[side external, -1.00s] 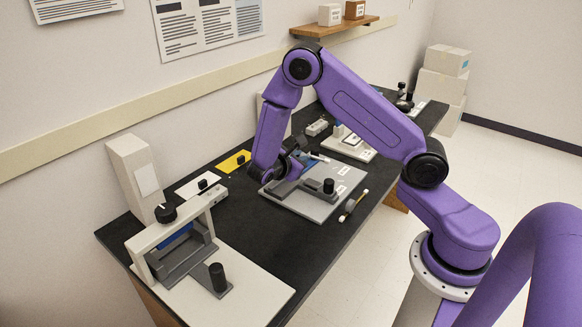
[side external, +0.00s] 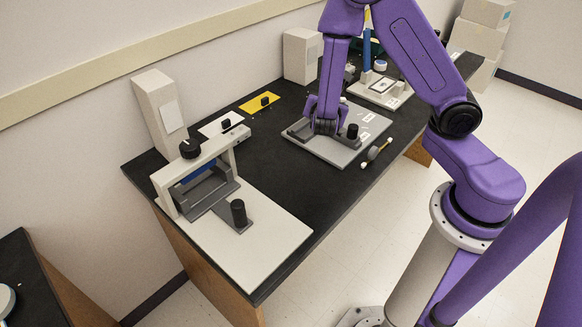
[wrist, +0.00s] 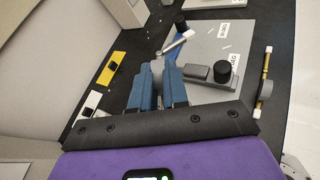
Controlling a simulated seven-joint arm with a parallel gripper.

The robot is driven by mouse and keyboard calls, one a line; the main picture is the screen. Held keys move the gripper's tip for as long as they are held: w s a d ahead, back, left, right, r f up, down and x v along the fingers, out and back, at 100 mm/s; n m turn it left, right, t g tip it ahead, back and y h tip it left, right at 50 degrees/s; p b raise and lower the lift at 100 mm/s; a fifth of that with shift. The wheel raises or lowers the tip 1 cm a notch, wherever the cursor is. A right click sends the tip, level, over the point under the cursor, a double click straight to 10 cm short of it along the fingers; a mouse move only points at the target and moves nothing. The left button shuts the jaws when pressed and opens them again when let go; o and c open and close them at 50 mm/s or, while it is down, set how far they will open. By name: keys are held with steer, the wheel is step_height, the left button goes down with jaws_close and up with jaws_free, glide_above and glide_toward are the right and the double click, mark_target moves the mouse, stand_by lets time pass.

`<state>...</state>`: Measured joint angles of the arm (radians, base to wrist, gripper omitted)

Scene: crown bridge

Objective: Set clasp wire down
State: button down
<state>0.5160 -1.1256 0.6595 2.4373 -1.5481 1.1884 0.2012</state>
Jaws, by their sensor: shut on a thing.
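My gripper (side external: 326,124) points down over the grey board (side external: 352,157), beside its grey block and black knob (side external: 352,131). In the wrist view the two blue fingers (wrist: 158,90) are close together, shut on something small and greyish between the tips. I take it to be the clasp wire, but its shape cannot be made out. A white rod-like piece (wrist: 178,43) with a dark end shows just beyond the fingertips, near a blue patch. I cannot tell whether the fingers touch it. The grey board (wrist: 240,45) and black knob (wrist: 222,70) are to their right.
A cream frame fixture (side external: 199,168) stands on a white board at the front of the black bench (side external: 262,150). White and yellow cards (side external: 260,103) lie at the back. Bench between the two boards is clear.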

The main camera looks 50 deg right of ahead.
steer(key=w+a+f+n+t+y, duration=0.2)
steer(key=a+f+n+t+y, duration=0.15)
steer(key=a+n+y, duration=0.35)
steer(key=n+t+y, duration=0.2)
steer(key=n+y, duration=0.2)
steer(key=n, duration=0.3)
glide_above(291, 185)
step_height(291, 185, down, 4)
steer(key=shift+f, duration=3.75)
steer(key=shift+f, duration=0.2)
steer(key=c, duration=1.1)
jaws_free()
steer(key=shift+r, duration=0.1)
